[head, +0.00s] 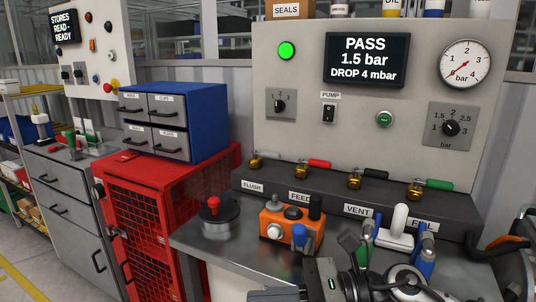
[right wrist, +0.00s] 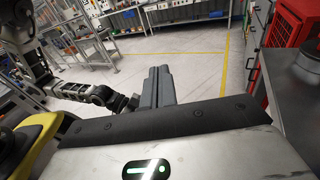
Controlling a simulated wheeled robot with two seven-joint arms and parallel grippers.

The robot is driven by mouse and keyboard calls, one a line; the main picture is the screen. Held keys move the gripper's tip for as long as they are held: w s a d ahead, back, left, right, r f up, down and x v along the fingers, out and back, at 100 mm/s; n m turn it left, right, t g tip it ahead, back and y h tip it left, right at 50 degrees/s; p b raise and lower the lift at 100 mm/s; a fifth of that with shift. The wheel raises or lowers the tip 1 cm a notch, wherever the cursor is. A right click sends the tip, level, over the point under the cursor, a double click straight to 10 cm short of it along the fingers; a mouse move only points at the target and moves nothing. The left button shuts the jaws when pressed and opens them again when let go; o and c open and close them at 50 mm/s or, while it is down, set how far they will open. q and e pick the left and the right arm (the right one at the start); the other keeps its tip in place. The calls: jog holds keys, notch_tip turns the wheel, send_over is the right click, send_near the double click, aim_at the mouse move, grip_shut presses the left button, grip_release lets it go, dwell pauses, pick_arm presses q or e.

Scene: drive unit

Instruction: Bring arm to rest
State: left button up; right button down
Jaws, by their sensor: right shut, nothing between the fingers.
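My right gripper shows at the bottom edge of the head view (head: 275,294), in front of the metal bench (head: 205,245). In the right wrist view its two grey fingers (right wrist: 158,87) are pressed together with nothing between them, over open floor. It is apart from the orange unit (head: 283,229), which stands on the bench. A jointed arm (right wrist: 95,94) that looks like my left one shows at the left of the right wrist view; its end is hidden behind the right fingers. My left gripper cannot be made out in either view.
The test panel (head: 290,120) displays "PASS 1.5 bar" with a lit green lamp (head: 286,50). Several valves line the ledge. Blue tools (head: 424,262) and a white-handled tool (head: 399,222) stand near my arm. A red cabinet (head: 160,205) and blue drawers (head: 200,108) are left.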

jog(key=w+d+f+m+t+h, duration=0.3)
jog(key=m+t, duration=0.5)
jog(key=m, duration=0.9)
jog(key=d+f+m+t+h, duration=0.35)
jog(key=f+m+t, duration=0.4)
jog(key=m, duration=0.95)
pick_arm(q)
jog(key=shift+s+a+f, duration=0.1)
jog(key=shift+a+f, duration=0.05)
jog(key=shift+f, duration=0.45)
jog(key=shift+s+a+f, duration=0.1)
jog(key=shift+a+f, duration=0.05)
jog(key=shift+f, duration=0.4)
pick_arm(e)
jog(key=s+d+f+m+g+h, duration=0.2)
jog(key=s+d+f+m+h, duration=0.2)
jog(key=s+f+m, duration=0.2)
jog(key=s+d+f+m+g+h, duration=0.3)
jog(key=s+f+m, duration=0.3)
jog(key=f+m, duration=0.5)
jog(key=shift+s+d+f+h, duration=0.2)
jog(key=shift+d+h, duration=0.15)
jog(key=shift+d, duration=0.35)
